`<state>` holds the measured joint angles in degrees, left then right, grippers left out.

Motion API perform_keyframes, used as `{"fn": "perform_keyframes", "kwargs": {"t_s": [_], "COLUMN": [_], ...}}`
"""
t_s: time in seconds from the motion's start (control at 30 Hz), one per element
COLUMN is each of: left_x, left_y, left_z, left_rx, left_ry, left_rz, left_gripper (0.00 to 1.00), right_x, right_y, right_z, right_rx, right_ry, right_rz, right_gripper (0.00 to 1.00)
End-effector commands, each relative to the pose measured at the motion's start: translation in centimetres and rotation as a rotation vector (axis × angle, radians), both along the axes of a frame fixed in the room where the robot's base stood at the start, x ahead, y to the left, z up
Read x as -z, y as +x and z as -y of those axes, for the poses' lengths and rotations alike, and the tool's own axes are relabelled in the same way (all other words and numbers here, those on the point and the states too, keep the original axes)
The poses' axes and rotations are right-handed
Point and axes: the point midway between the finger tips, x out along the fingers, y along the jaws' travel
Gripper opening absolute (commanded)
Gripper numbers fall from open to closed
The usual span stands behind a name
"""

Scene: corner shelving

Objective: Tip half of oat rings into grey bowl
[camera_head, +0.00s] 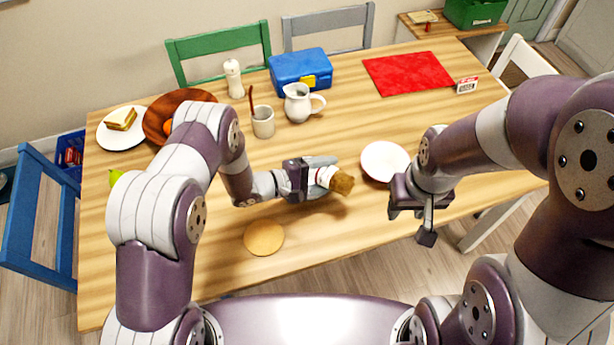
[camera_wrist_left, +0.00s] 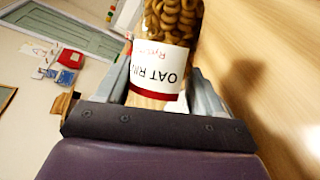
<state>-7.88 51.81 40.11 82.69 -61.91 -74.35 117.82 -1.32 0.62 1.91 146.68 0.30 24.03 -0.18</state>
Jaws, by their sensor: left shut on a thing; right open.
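My left gripper (camera_head: 318,176) is shut on the oat rings jar (camera_head: 341,183), a clear jar with a white label and brown rings. The jar is tipped well over, its ring-filled end pointing right towards the bowl. In the left wrist view the jar (camera_wrist_left: 168,40) sits between both fingers, its label reading upside down and rings packed at its far end. The pale bowl (camera_head: 384,160), whitish to light grey, stands on the table just right of the jar; I see no rings in it. My right gripper (camera_head: 417,228) is open and empty near the table's front edge.
A white jug (camera_head: 298,103), a beige cup (camera_head: 263,122) and a blue lunchbox (camera_head: 300,68) stand behind the left arm. A round tan disc (camera_head: 264,238) lies in front. A red mat (camera_head: 408,74) lies at back right. Table between bowl and mat is clear.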

Motion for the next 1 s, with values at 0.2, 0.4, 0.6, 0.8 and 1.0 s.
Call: {"fn": "perform_keyframes", "kwargs": {"t_s": [0.2, 0.4, 0.6, 0.8, 1.0], "left_x": [0.01, -0.05, -0.11, -0.17, -0.23], "left_y": [0.07, 0.10, 0.15, 0.20, 0.26], "left_z": [-0.04, -0.08, -0.13, -0.18, -0.23], "left_rx": [0.000, 0.000, 0.000, -0.001, -0.001], "left_ry": [-0.011, -0.021, -0.030, -0.039, -0.048], "left_rz": [-0.007, -0.015, -0.021, -0.029, -0.037], "left_gripper": [0.21, 0.21, 0.21, 0.21, 0.21], "right_x": [0.13, 0.14, 0.19, 0.23, 0.26], "right_y": [0.00, 0.01, 0.00, 0.00, 0.00], "right_z": [0.00, 0.00, 0.00, 0.00, 0.00], "right_rx": [0.000, 0.000, 0.000, 0.000, 0.000], "right_ry": [0.000, 0.000, 0.000, 0.000, 0.000], "right_rz": [0.000, 0.000, 0.000, 0.000, 0.000], "right_gripper": [0.43, 0.43, 0.43, 0.43, 0.43]}}
